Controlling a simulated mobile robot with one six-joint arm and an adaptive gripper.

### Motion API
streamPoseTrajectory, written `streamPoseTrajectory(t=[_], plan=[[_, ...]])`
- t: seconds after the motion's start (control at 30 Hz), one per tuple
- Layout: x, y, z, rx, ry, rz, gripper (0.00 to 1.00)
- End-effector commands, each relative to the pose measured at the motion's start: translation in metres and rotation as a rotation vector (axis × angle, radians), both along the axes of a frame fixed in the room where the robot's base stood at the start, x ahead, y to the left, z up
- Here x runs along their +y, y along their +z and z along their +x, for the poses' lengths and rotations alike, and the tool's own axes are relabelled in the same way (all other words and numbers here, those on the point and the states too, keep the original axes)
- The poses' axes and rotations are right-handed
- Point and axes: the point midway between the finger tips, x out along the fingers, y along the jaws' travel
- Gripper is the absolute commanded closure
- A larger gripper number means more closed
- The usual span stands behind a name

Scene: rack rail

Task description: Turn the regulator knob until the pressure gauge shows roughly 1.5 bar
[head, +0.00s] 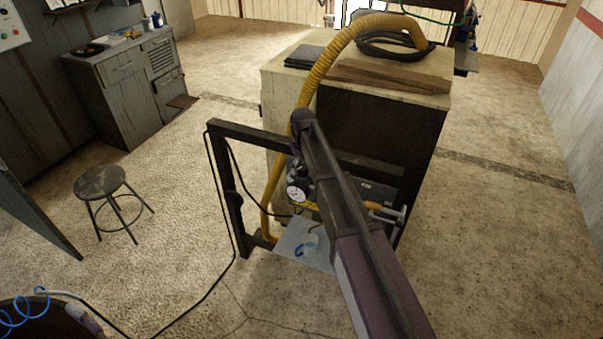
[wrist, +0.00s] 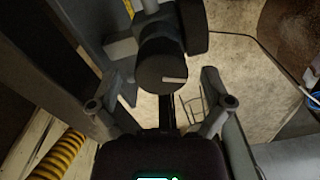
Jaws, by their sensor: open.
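The regulator knob (wrist: 160,62) is a dark round cylinder with a short white line on its face, in the upper middle of the wrist view. My gripper (wrist: 160,80) is open, with one finger on each side of the knob's near end. A gap shows between each finger and the knob, and nothing is held. The pressure gauge (head: 295,194) is a small white dial on the rack in the head view, left of my arm. Its needle is too small to read. My arm hides the knob and the gripper in the head view.
A dark frame (head: 231,190) carries the regulator in front of a large cabinet (head: 425,98). A yellow corrugated hose (head: 325,62) loops down beside it. A stool (head: 100,182) stands at left. The floor on the right is clear.

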Motion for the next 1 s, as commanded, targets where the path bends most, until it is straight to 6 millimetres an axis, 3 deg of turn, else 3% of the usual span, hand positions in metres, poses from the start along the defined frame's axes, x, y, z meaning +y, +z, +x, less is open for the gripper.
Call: streamPoseTrajectory(t=[0.57, 0.6, 0.67, 0.87, 1.0], plan=[[0.0004, -0.0095, -0.0002, 0.0, 0.0, 0.0, 0.01], [0.0004, -0.0095, -0.0002, 0.0, 0.0, 0.0, 0.04], [0.0003, -0.0095, -0.0003, 0.0, 0.0, 0.0, 0.21], [0.0002, -0.0095, -0.0002, 0.0, 0.0, 0.0, 0.81], [0.0021, -0.0096, 0.0003, 0.0, -0.001, 0.0, 0.83]])
